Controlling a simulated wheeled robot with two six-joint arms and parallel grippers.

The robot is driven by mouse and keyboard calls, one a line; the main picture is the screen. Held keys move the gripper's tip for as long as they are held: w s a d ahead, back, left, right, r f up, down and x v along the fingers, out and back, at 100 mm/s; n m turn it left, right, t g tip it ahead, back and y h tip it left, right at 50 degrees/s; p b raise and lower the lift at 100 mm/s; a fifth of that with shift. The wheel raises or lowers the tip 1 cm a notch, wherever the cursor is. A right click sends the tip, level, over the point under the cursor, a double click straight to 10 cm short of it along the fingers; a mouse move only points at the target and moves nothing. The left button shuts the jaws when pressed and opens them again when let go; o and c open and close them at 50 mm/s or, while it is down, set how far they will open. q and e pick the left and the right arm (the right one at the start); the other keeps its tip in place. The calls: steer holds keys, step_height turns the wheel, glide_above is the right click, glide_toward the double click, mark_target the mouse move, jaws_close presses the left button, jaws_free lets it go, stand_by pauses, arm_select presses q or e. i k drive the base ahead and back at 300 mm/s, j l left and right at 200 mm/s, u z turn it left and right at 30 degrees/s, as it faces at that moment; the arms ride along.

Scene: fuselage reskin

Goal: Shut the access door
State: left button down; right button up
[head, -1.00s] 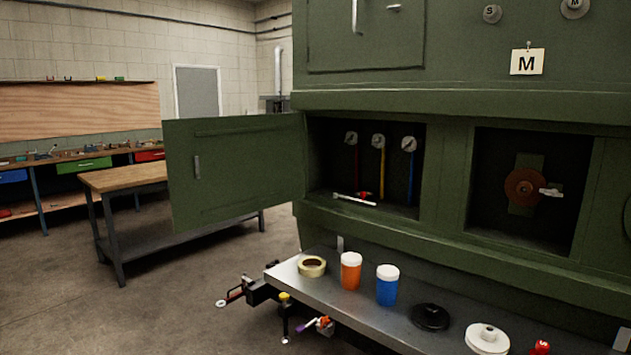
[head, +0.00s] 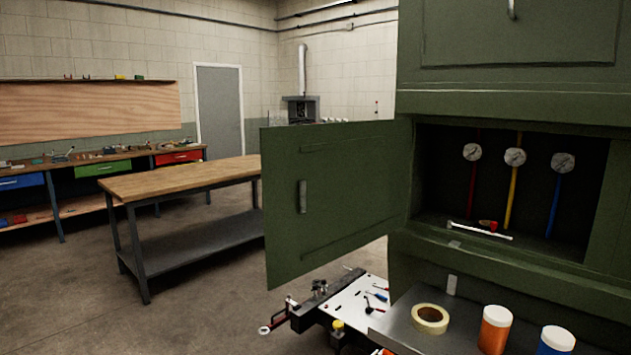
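The access door (head: 338,196) is a flat green panel with a grey upright handle (head: 302,197). It stands wide open, swung out to the left from the green fuselage wall (head: 480,102). Its hinge side meets the left edge of the open bay (head: 540,215). Inside the bay are three gauges (head: 514,157) on red, yellow and blue lines. A white rod-like tool with a red part (head: 482,230) lies on the bay floor and sill. Neither of my grippers shows in the head view.
A metal shelf (head: 393,328) below the bay holds a tape roll (head: 430,318), an orange jar (head: 495,330) and a blue jar (head: 556,341). A white board with small tools (head: 358,298) sits below the door. A wooden-topped bench (head: 185,178) stands behind, left. Floor at lower left is clear.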

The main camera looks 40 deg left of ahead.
mark_target(356, 175)
steer(key=j+z, duration=0.1)
steer(key=j, duration=0.5)
steer(key=j+z, duration=0.1)
steer(key=j, duration=0.45)
steer(key=k+j, duration=0.1)
steer(key=j, duration=0.5)
steer(key=j+z, duration=0.15)
steer(key=j, duration=0.4)
steer(key=k+j+z, duration=0.1)
steer(key=j, duration=0.45)
steer(key=l, duration=0.5)
steer(key=k+z, duration=0.05)
